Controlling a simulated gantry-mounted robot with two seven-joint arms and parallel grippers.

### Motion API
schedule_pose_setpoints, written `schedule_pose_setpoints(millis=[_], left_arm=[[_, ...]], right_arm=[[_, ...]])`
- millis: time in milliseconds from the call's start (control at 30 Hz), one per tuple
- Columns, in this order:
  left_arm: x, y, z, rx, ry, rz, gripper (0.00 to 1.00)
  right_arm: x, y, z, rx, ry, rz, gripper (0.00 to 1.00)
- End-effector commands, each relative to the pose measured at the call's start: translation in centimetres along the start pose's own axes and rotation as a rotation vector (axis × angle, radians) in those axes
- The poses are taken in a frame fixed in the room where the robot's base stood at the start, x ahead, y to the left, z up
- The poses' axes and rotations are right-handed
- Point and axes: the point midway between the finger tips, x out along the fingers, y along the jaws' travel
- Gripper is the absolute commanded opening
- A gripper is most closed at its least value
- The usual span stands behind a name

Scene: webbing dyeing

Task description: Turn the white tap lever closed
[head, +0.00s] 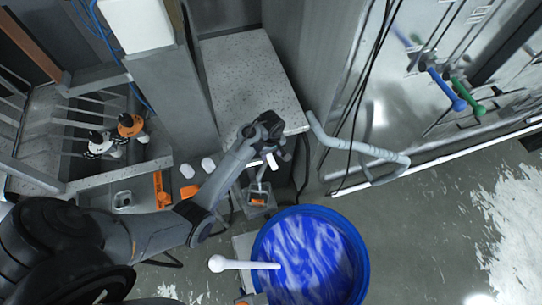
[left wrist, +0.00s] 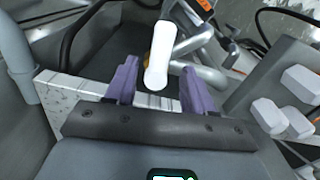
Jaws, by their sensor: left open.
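The white tap lever (left wrist: 159,54) shows in the left wrist view as a rounded white handle between the two purple fingers of my left gripper (left wrist: 158,78). There is a gap to the finger on either side; I cannot tell whether it touches either one. A grey metal pipe (left wrist: 200,75) runs behind the lever. In the head view my left gripper (head: 275,144) is over the front edge of the speckled counter, with a small white end of the lever (head: 272,161) just below it. The left gripper is open. My right gripper is in neither view.
A blue tub (head: 362,250) with blue-and-white liquid stands on the floor, a white round-ended rod (head: 240,265) over its rim. White knobs (head: 208,164) sit left of the gripper. A curved grey pipe (head: 350,147) and black cables are to the right. The floor at right is clear.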

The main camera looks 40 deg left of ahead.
Motion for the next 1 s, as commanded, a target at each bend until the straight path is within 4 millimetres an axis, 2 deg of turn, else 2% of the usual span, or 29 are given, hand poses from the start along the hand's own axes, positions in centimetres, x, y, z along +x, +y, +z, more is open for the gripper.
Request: schedule_pose_setpoints(millis=[133,300,667,1000], left_arm=[[1.7,0.0,0.0,0.002,0.000,-0.003,0.53],[2.9,0.0,0.0,0.000,0.001,0.000,0.53],[3.2,0.0,0.0,0.000,0.000,0.000,0.52],[3.2,0.0,0.0,0.000,0.000,0.000,0.00]], right_arm=[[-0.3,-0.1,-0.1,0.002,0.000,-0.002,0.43],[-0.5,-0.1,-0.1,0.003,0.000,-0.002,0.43],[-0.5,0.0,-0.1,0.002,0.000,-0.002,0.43],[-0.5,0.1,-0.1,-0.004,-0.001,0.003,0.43]])
